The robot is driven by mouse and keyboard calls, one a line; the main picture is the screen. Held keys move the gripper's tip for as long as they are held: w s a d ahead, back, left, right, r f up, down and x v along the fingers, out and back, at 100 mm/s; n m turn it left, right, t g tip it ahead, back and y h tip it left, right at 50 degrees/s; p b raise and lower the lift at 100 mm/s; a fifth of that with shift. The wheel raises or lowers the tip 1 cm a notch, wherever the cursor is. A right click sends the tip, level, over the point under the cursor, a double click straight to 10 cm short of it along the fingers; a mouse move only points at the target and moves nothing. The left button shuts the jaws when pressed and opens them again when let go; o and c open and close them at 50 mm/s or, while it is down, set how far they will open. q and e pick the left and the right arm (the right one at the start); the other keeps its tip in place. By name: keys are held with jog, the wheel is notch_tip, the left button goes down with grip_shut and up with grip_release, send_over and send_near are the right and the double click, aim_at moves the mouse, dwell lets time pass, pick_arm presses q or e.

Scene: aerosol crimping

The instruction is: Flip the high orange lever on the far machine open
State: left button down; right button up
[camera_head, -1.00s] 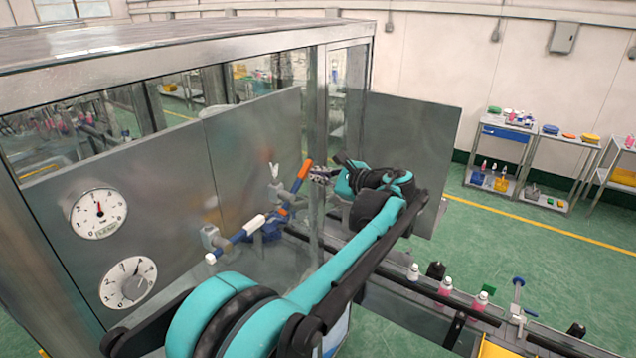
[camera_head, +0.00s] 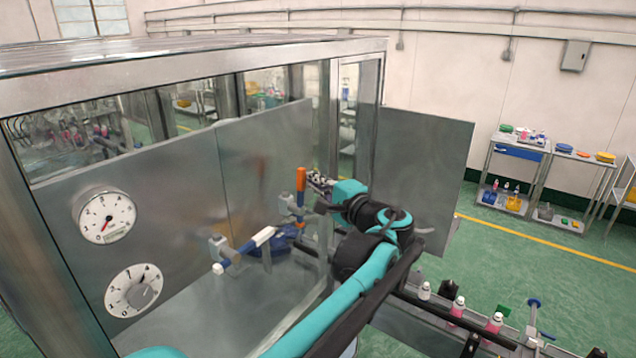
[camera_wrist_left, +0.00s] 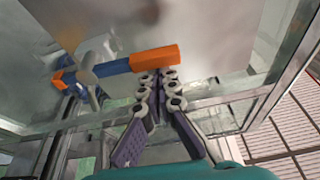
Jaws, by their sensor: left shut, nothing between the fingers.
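The high lever (camera_head: 300,179) has an orange grip and blue shaft and stands about upright on the far machine's steel panel. In the left wrist view the lever (camera_wrist_left: 155,60) lies across the picture, its orange end at the right and its pivot at the left. My left gripper (camera_head: 318,182) is shut and empty just right of the orange grip. In the wrist view its fingertips (camera_wrist_left: 158,75) sit right at the grip's edge; I cannot tell whether they touch. A lower blue lever with a white part (camera_head: 250,245) is beside it. My right gripper is not in view.
A glass-and-metal frame (camera_head: 352,120) encloses the panel, with a steel door panel (camera_head: 425,170) to the right. Two round dials (camera_head: 105,215) are at the left. Bottles (camera_head: 458,306) stand along a conveyor at lower right. Shelving carts (camera_head: 515,150) are far back.

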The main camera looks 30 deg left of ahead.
pick_arm(q)
jog(key=shift+s, duration=0.4)
dwell(0.3)
jog(key=shift+w+a, duration=0.1)
